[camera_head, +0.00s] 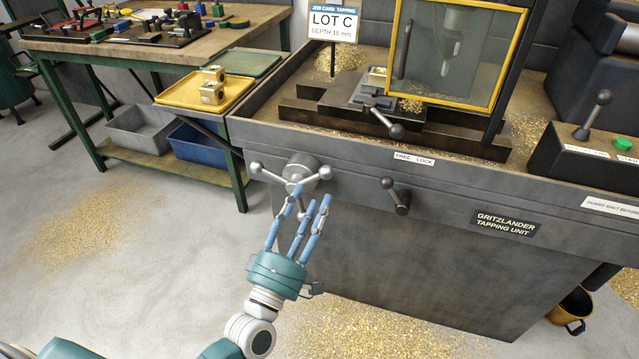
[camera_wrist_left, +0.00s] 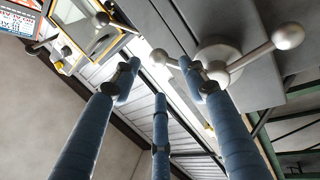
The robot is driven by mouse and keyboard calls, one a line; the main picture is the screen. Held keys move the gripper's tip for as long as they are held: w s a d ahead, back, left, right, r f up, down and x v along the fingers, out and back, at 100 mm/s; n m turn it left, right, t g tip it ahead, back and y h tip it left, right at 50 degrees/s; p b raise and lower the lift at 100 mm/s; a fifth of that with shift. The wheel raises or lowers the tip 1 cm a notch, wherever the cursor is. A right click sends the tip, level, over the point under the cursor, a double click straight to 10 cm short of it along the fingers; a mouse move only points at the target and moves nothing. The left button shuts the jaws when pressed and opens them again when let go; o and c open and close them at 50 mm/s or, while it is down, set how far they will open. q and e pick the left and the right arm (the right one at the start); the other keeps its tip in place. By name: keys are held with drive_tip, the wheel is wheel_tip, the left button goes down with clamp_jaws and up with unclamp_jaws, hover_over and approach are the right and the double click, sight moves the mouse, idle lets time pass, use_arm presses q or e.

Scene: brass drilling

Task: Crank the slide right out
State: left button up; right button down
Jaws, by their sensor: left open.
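The crank is a three-spoked handwheel with ball ends, its hub (camera_head: 301,167) on the left of the machine's grey front panel. In the left wrist view the hub (camera_wrist_left: 214,55) and its ball ends are near the fingers. My left gripper (camera_head: 313,198) is open, its three blue fingers pointing up just below the handwheel; one fingertip overlaps it in view, and I cannot tell whether they touch. No finger is closed around a spoke. The dark slide (camera_head: 345,95) sits on the chip-strewn machine bed, carrying a small brass piece. My right gripper is out of view.
A lock lever (camera_head: 398,197) sticks out right of the handwheel, under the FREE LOCK label. A yellow-framed guard (camera_head: 445,50) stands above the bed. A green-legged bench with a yellow tray (camera_head: 185,95) is at left. The floor in front is open, with swarf.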

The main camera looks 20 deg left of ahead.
use_arm(q)
drive_tip(key=v, duration=0.3)
drive_tip(key=shift+s+a, duration=0.1)
drive_tip(key=shift+s, duration=0.3)
drive_tip(key=shift+c, duration=0.2)
